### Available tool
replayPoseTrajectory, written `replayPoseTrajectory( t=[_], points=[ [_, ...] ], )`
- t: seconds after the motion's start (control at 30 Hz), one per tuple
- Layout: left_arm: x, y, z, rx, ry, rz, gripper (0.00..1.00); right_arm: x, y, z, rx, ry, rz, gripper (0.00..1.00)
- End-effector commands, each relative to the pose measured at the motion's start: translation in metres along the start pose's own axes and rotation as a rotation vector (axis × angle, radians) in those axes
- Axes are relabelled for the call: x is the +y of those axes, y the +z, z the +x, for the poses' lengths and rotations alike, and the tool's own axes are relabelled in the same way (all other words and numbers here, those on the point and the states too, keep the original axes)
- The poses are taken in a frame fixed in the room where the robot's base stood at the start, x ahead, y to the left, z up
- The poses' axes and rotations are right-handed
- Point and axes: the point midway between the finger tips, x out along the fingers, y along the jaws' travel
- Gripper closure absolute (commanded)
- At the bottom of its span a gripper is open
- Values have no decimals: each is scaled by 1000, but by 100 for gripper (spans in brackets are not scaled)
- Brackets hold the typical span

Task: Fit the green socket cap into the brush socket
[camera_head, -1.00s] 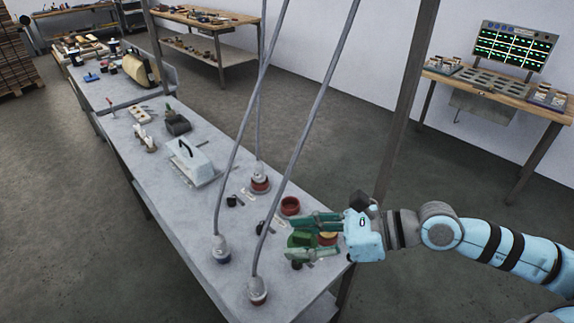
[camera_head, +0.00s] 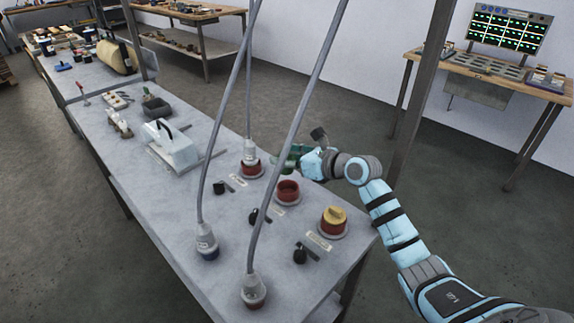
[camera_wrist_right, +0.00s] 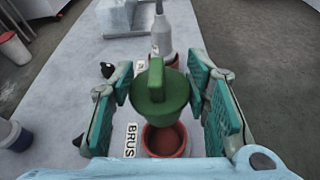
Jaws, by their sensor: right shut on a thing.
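The green socket cap (camera_wrist_right: 155,92) is held between the green-padded fingers of my right gripper (camera_wrist_right: 162,100). In the right wrist view it appears above the brush socket (camera_wrist_right: 165,140), an open red cup beside a label reading "BRUS". In the head view the brush socket (camera_head: 288,190) is empty, and my right gripper (camera_head: 296,160) is behind it, above the table's far edge. The cap is hard to make out there among the green fingers. The cap and socket look apart. My left gripper is not in view.
A red socket with a yellow cap (camera_head: 333,220) stands to the front right. Grey hoses end in plugs, one in a red socket (camera_head: 250,166) just left of my gripper. Small black knobs and labels sit beside the sockets. A white handled box (camera_head: 172,146) is farther back.

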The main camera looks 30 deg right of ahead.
Motion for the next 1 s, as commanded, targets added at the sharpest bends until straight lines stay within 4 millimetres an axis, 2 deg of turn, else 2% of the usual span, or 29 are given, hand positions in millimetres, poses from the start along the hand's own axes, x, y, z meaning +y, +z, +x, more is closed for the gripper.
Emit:
replayPoseTrajectory(
  t=[0.1, 0.3, 0.73, 1.0],
  points=[
    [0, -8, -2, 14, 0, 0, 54, 0, 2, -1, -1, 0, -1, 84],
    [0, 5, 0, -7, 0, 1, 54, 0, 0, 0, 1, 16, 9, 84],
    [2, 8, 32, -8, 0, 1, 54, -4, -42, 14, 1, 15, 8, 84],
    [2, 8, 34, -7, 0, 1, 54, -4, -46, 15, 0, 15, 8, 84]
  ],
)
